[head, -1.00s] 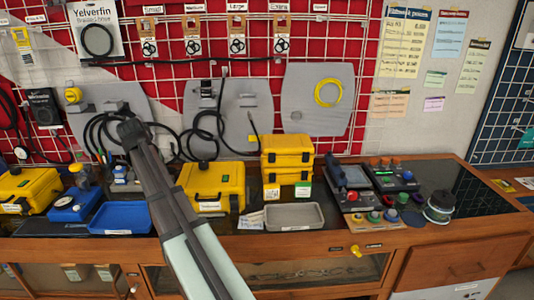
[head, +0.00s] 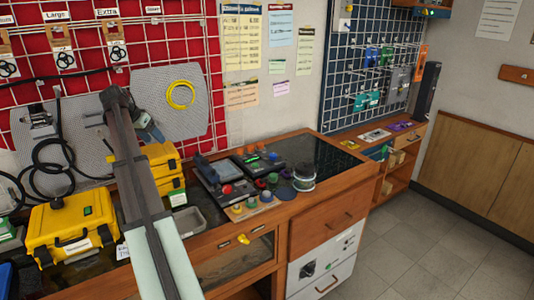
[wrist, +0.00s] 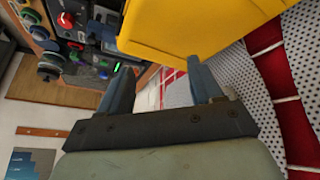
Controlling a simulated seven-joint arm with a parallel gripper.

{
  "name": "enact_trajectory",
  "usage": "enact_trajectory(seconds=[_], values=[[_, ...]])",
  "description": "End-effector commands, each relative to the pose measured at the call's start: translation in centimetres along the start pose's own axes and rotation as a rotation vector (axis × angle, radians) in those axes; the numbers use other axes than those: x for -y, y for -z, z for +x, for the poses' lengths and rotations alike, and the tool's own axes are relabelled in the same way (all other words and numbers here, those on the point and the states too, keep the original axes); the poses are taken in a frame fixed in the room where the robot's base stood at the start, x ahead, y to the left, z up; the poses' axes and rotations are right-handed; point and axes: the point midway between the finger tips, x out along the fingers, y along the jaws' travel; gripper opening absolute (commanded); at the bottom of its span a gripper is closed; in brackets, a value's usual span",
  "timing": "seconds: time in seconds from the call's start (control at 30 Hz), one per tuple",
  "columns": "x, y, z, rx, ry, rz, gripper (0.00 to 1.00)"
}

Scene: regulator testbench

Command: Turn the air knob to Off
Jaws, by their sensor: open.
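In the head view, a yellow knob (head: 243,239) sits on the wooden front rail of the bench, beside a small dark label. A black knob (head: 308,268) is on the white panel at the lower right of the bench. The labels are too small to read, so I cannot tell which is the air knob or its setting. My gripper (head: 150,132) is raised above the yellow cases, well apart from both knobs, and partly hidden by my arm. In the wrist view, its two blue-grey fingers (wrist: 160,76) are spread with nothing between them.
Stacked yellow cases (head: 160,165) and a larger yellow case (head: 72,225) stand on the bench. A grey tray (head: 203,222) and control boxes with coloured buttons (head: 222,178) are to their right. A round spool (head: 303,178) stands farther right. The floor (head: 420,240) at right is clear.

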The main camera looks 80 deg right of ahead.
Motion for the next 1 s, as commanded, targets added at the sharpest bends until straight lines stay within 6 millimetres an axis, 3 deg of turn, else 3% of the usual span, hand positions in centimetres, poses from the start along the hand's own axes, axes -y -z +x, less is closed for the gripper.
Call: enact_trajectory(seconds=[0.03, 0.2, 0.37, 0.6, 0.8, 1.0], values=[[-0.9, 2.4, 1.6, 0.016, -0.024, 0.066, 0.65], [-5.0, 8.4, 6.7, 0.067, -0.102, 0.297, 0.65], [-9.7, 13.7, 11.5, 0.108, -0.179, 0.516, 0.65], [-18.0, 20.7, 18.5, 0.155, -0.300, 0.838, 0.65], [-24.0, 24.3, 22.7, 0.175, -0.381, 1.037, 0.65], [-26.8, 25.5, 24.5, 0.183, -0.417, 1.123, 0.65]])
